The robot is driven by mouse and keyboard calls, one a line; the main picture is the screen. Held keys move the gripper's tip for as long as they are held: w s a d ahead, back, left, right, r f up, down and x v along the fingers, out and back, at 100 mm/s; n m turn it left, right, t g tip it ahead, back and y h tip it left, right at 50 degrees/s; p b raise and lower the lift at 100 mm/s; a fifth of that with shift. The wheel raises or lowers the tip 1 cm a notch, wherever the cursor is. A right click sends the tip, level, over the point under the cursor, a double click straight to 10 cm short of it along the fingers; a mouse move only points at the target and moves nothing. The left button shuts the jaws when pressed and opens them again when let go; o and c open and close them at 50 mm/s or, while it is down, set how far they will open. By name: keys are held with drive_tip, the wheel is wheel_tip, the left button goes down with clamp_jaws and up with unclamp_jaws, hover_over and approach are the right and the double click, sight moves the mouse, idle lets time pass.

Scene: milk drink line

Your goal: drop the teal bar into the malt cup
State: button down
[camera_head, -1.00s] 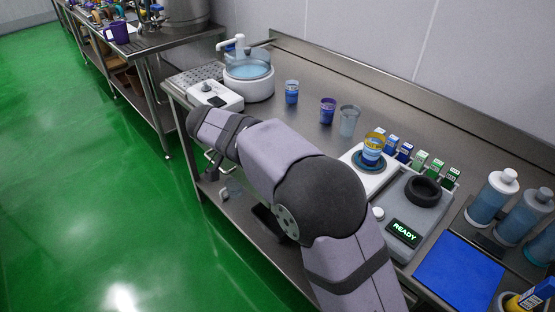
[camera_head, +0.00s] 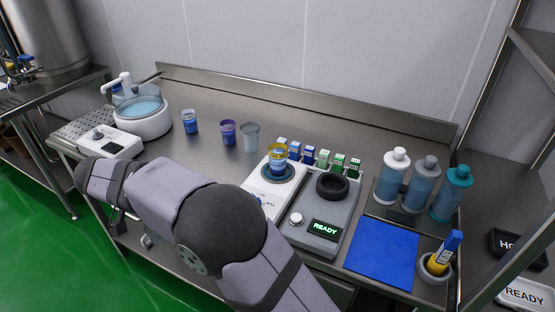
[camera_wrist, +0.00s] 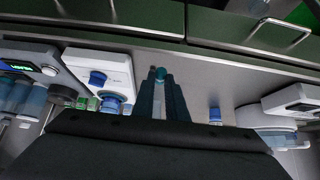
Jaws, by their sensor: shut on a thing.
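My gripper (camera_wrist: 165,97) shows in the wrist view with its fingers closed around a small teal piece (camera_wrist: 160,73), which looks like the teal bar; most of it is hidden. In the head view my arm hides the gripper. Several cups stand on the steel bench: a blue one (camera_head: 190,122), a purple-blue one (camera_head: 228,132), a clear grey one (camera_head: 250,136) and a yellow-banded one (camera_head: 277,158) on a white device. I cannot tell which is the malt cup. In the wrist view, a blue cup (camera_wrist: 215,115) is right of the fingers, apart from them.
A grey device (camera_head: 324,218) reading READY, small cartons (camera_head: 323,158), a blue mat (camera_head: 383,253), bottles (camera_head: 393,178) and a pot with a yellow-and-blue item (camera_head: 436,268) crowd the right. A water basin (camera_head: 143,120) stands left. The bench behind the cups is clear.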

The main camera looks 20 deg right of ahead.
idle(0.3)
drive_tip(key=w+d+r+m+g+h+p, duration=0.15)
drive_tip(key=d+r, duration=0.25)
drive_tip(key=d, duration=0.5)
drive_tip(key=w+d+r+m+g+p, duration=0.1)
drive_tip(key=w+d+r+m+p, duration=0.2)
drive_tip(key=d, duration=0.7)
drive_tip(key=s+d+r+m+g+p, duration=0.1)
drive_tip(key=s+d+r+m, duration=0.15)
drive_tip(key=d, duration=0.45)
drive_tip(key=s+d+r+m+g+p, duration=0.1)
drive_tip(key=s+d+r, duration=0.2)
drive_tip(key=d, duration=0.5)
drive_tip(key=w+a+n+t+y, duration=0.4)
drive_tip(key=w+a+n+t, duration=0.2)
drive_tip(key=n, duration=0.7)
drive_tip(key=shift+w+a+r+n+y, duration=0.15)
drive_tip(key=shift+w+n+y, duration=0.25)
drive_tip(key=shift+w, duration=0.4)
drive_tip(key=shift+t, duration=0.35)
